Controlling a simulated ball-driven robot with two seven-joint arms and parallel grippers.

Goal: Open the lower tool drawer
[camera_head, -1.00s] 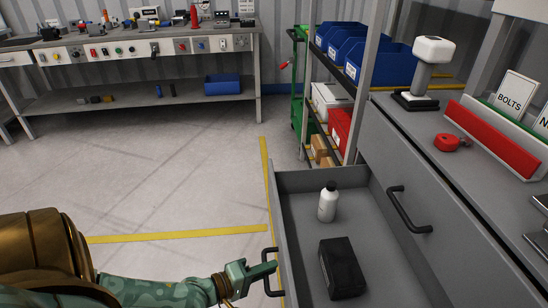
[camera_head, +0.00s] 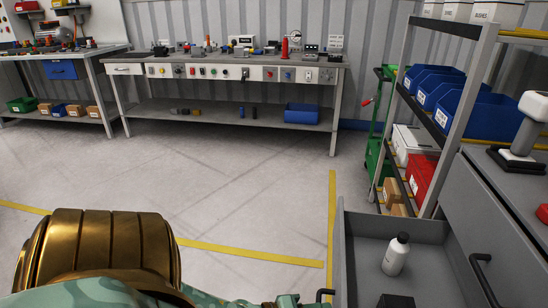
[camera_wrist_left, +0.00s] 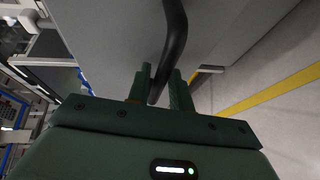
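The lower tool drawer (camera_head: 401,229) stands pulled out from the grey cabinet at the lower right of the head view. A white bottle (camera_head: 396,255) and a black box (camera_head: 396,301), partly cut off by the frame, lie inside it. Its dark handle (camera_head: 325,293) is on the front panel at the bottom edge. My left gripper (camera_head: 288,300) is at this handle, mostly cut off below. In the left wrist view the handle bar (camera_wrist_left: 174,35) runs between the two close-set fingers of my left gripper (camera_wrist_left: 160,76), which look shut on it. My right gripper is out of view.
The closed drawer above has a dark handle (camera_head: 484,278). A shelf rack with blue bins (camera_head: 462,105) stands behind the cabinet. A workbench (camera_head: 245,100) is along the back wall. The floor (camera_head: 240,185) with yellow lines is clear left of the drawer.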

